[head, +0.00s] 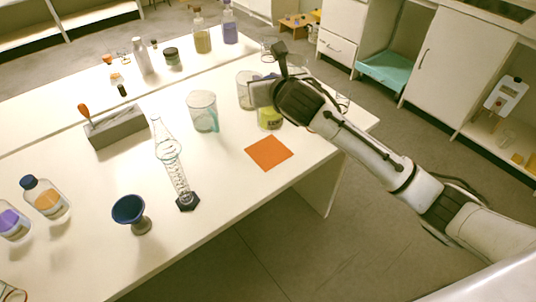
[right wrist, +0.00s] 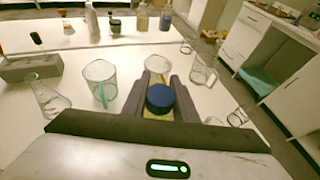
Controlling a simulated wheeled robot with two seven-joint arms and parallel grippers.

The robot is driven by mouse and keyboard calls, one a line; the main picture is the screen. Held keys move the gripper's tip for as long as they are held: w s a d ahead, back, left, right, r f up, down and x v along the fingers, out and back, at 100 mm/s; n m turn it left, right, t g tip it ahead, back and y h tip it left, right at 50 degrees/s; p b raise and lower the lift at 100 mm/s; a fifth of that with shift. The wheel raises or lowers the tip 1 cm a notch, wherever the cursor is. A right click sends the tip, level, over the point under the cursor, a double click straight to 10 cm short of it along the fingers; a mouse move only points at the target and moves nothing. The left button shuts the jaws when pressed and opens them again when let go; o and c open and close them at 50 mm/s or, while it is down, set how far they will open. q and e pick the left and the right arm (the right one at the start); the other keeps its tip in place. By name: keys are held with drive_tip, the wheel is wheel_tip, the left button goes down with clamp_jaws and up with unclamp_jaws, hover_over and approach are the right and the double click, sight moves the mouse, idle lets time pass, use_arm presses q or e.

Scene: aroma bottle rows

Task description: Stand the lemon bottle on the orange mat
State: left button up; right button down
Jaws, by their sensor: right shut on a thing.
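The lemon bottle (head: 269,118) has yellow-green contents and shows below my right gripper (head: 262,93) in the head view. In the right wrist view, its blue cap (right wrist: 160,98) sits between the fingers of my right gripper (right wrist: 163,88), which is shut on the bottle. The bottle looks about upright; its upper part is hidden by the gripper in the head view. I cannot tell whether its base touches the table. The orange mat (head: 269,152) lies flat and bare near the table's right front edge, just in front of the bottle. My left gripper is not in view.
Glass beakers (head: 203,111) and (head: 247,92) stand left of the bottle. The white table (head: 225,185) is clear around the mat.

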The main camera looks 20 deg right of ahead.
wheel_tip(320, 180, down, 11)
drive_tip(key=b, duration=0.1)
drive_tip(key=shift+w+f, duration=0.2)
drive_tip(key=shift+w, duration=0.2)
drive_tip(key=shift+a+f, duration=0.1)
drive_tip(key=c, duration=1.4)
unclamp_jaws()
drive_tip(key=shift+c, duration=0.2)
drive_tip(key=p, duration=0.1)
approach(273, 124)
drive_tip(key=x, duration=0.6)
